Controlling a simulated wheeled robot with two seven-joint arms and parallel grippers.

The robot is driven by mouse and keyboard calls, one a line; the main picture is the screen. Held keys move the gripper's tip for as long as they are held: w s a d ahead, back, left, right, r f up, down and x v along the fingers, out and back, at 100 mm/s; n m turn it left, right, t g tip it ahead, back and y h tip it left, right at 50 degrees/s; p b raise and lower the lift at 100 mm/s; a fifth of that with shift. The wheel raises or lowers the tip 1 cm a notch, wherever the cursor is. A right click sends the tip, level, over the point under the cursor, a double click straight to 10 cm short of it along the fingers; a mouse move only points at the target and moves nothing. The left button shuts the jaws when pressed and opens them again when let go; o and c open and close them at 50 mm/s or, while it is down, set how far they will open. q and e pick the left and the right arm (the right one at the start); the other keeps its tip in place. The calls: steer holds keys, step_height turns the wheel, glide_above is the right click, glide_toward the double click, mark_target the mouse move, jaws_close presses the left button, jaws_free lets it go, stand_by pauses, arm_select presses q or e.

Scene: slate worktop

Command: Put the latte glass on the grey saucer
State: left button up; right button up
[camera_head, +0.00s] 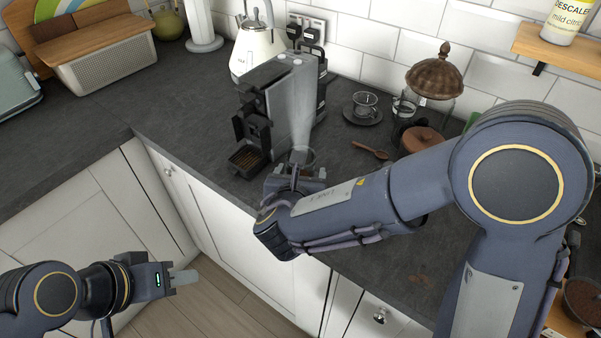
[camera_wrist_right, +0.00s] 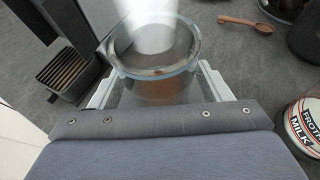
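The latte glass (camera_wrist_right: 155,72) is clear, with something brown showing low in or through it. It stands between the two fingers of my right gripper (camera_wrist_right: 160,88) in the right wrist view, one finger close along each side; whether both press on it I cannot tell.
The coffee machine (camera_head: 290,105) stands close to the right gripper. A protein milk tin (camera_wrist_right: 308,122) is near the right wrist. Bare worktop lies between glass and saucer.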

steer(key=shift+r, duration=0.15)
steer(key=shift+s+r, duration=0.1)
steer(key=shift+s, duration=0.1)
steer(key=v, duration=1.1)
steer(key=shift+s, duration=0.3)
steer(key=shift+a, duration=0.1)
